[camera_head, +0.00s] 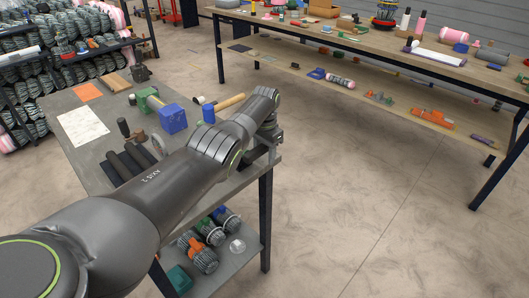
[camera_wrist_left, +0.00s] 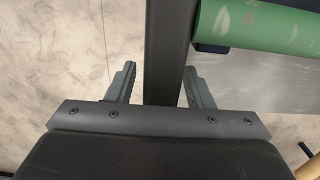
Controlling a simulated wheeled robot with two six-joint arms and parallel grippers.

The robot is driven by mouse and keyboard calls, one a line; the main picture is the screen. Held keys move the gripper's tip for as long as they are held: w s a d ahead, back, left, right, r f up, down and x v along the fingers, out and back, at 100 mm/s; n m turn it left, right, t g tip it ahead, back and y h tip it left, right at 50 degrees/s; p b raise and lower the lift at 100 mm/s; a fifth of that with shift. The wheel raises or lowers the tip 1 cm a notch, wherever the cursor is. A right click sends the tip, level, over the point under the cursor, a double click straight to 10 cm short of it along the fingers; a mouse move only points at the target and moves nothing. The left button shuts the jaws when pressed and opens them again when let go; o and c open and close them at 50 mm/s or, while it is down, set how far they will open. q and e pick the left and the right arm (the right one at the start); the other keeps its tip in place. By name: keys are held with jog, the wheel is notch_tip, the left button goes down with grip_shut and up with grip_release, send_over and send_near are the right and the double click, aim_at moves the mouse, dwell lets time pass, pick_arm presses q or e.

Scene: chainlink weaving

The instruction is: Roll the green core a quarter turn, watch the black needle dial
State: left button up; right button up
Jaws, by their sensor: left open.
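A green cylinder with pale smudges, which looks like the green core (camera_wrist_left: 262,28), crosses the upper right of the left wrist view. I cannot pick it out surely in the head view, where my left arm covers part of the grey table (camera_head: 80,150). My left gripper (camera_wrist_left: 159,70) is open, with its two fingers apart and nothing held. The green cylinder lies ahead and to the right of the fingers, apart from them. A dark bar (camera_wrist_left: 168,45) runs in line with the gap between the fingers. My right gripper is out of view.
On the grey table are a blue block (camera_head: 173,120), a white sheet (camera_head: 83,127), dark rollers (camera_head: 123,167) and a wooden handle (camera_head: 230,102). A long wooden workbench (camera_head: 370,48) stands at the back. Concrete floor lies open at the right.

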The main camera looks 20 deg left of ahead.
pick_arm(q)
jog(key=shift+r, duration=0.15)
jog(key=shift+r, duration=0.3)
notch_tip(320, 180, up, 3)
jog(key=shift+w+f+p, duration=0.1)
jog(key=shift+f+p, duration=0.1)
jog(key=shift+p, duration=0.45)
notch_tip(320, 180, up, 14)
jog(key=b, duration=0.1)
jog(key=shift+b, duration=0.3)
jog(key=shift+f, duration=0.1)
